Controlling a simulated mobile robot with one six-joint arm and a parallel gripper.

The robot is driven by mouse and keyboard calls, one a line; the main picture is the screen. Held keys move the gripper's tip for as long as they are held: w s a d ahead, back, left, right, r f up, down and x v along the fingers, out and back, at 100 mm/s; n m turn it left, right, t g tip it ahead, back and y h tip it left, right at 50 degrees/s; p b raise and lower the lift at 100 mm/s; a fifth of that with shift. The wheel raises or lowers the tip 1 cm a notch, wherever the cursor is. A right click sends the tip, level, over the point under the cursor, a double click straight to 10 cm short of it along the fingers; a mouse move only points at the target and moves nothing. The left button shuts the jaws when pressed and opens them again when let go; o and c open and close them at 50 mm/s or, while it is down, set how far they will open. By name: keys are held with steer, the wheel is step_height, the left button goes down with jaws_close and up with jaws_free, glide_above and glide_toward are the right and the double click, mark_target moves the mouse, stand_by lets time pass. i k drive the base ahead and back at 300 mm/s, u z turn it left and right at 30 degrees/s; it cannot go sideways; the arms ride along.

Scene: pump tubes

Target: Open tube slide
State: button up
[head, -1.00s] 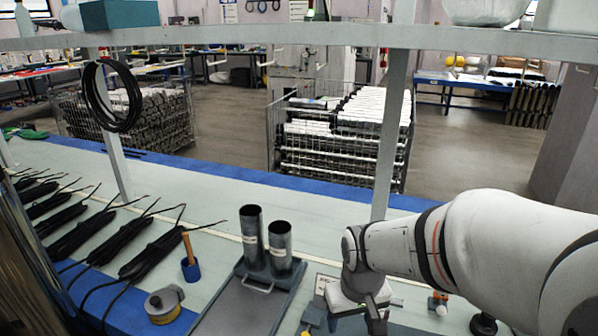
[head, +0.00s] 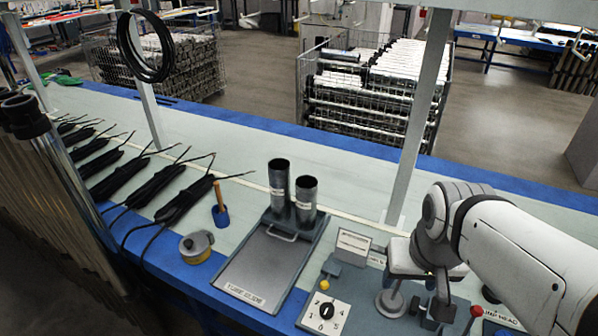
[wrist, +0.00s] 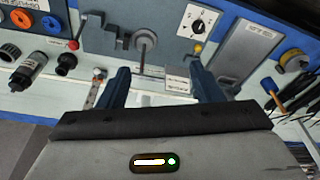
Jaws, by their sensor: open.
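A flat grey tray with a raised rim (head: 230,287) lies on the bench in the head view. It has a small metal handle (head: 281,234) at its far end, by two upright dark tubes (head: 279,187) of different heights. I cannot tell for certain which part is the tube slide. Part of the tray shows at the upper right of the wrist view (wrist: 245,52). My gripper (wrist: 162,78) is open, its two dark blue fingers apart and nothing held. It is to the right of the tray in the head view, fingertips largely hidden by my arm.
A dial box (head: 325,315), a yellow knob (head: 324,285), a grey disc (head: 390,303) and a red-knobbed lever (head: 476,311) crowd the bench near my gripper. A shelf post (head: 420,125) stands behind. Black cable bundles (head: 180,203) lie left. The back strip of bench is mostly clear.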

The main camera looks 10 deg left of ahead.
mark_target(290, 223)
steer(key=u, duration=0.4)
steer(key=k, duration=1.35)
steer(key=i, duration=1.85)
steer(key=u, duration=0.8)
